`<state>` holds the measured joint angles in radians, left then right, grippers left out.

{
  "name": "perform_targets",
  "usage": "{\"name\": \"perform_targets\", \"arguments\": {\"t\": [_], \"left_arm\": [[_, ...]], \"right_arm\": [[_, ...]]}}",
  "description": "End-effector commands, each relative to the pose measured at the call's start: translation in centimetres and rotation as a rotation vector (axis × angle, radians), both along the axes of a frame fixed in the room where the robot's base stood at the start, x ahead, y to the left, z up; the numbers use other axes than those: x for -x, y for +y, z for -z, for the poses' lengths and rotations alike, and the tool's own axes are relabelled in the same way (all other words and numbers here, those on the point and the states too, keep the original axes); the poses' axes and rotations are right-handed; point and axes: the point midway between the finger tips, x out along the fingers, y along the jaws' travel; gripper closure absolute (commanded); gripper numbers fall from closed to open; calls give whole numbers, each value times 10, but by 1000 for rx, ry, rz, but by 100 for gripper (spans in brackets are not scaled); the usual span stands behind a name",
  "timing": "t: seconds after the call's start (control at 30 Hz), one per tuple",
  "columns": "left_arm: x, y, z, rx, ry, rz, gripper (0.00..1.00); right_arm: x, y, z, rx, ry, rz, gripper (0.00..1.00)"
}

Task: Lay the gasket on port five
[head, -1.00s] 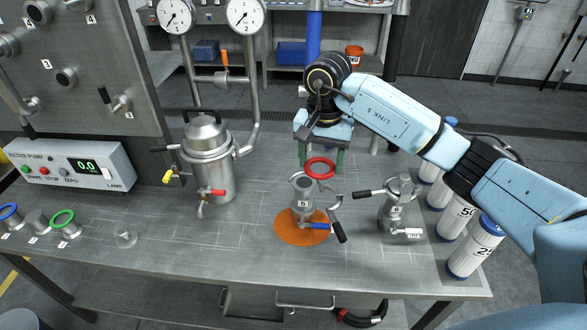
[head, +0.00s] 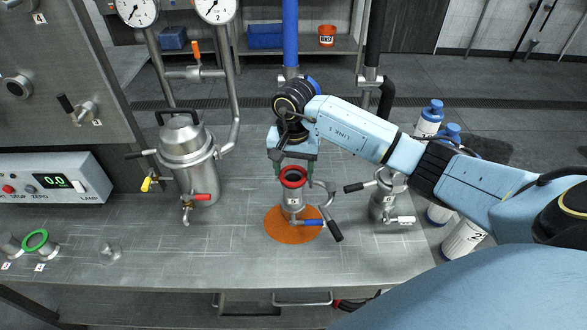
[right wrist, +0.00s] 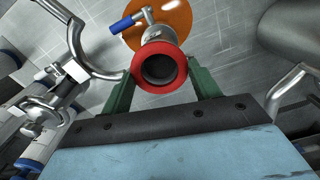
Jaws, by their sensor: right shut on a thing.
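The red gasket ring (head: 293,185) is held between the green fingers of my right gripper (head: 294,172). It lies over the mouth of a steel port (head: 293,205) with a blue-handled valve, on an orange disc (head: 275,230). The port's label is too small to read surely. In the right wrist view the gasket (right wrist: 158,89) sits between both fingertips and looks roughly centred on the port, whose dark opening shows through it. I cannot tell whether the gasket touches the port's rim. My left gripper is not in view.
A second steel port (head: 385,200) with a black handle stands close on the right. A jacketed vessel (head: 186,160) with pipes is on the left. White bottles (head: 465,240) with blue caps line the right edge. A green ring (head: 36,240) lies at the far left.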

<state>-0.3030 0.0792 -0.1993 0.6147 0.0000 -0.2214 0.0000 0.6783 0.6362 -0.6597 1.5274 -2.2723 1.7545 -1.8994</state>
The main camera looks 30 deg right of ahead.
Motion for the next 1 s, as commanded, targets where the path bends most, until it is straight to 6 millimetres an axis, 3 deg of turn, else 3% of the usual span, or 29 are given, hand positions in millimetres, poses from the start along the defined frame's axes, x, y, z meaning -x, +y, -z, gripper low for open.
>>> {"name": "perform_targets", "arguments": {"t": [0.13, 0.43, 0.47, 0.6, 1.0], "left_arm": [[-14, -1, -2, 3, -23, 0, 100], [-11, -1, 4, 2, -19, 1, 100], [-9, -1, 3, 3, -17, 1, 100], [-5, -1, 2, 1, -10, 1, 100], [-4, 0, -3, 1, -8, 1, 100]], "right_arm": [[0, 0, 8, 1, -1, 1, 60], [0, 0, 13, 1, -1, 0, 60], [0, 0, 12, 0, 0, 0, 35], [0, 0, 11, 0, 0, 0, 17], [0, 0, 4, 1, -1, 0, 17]]}}
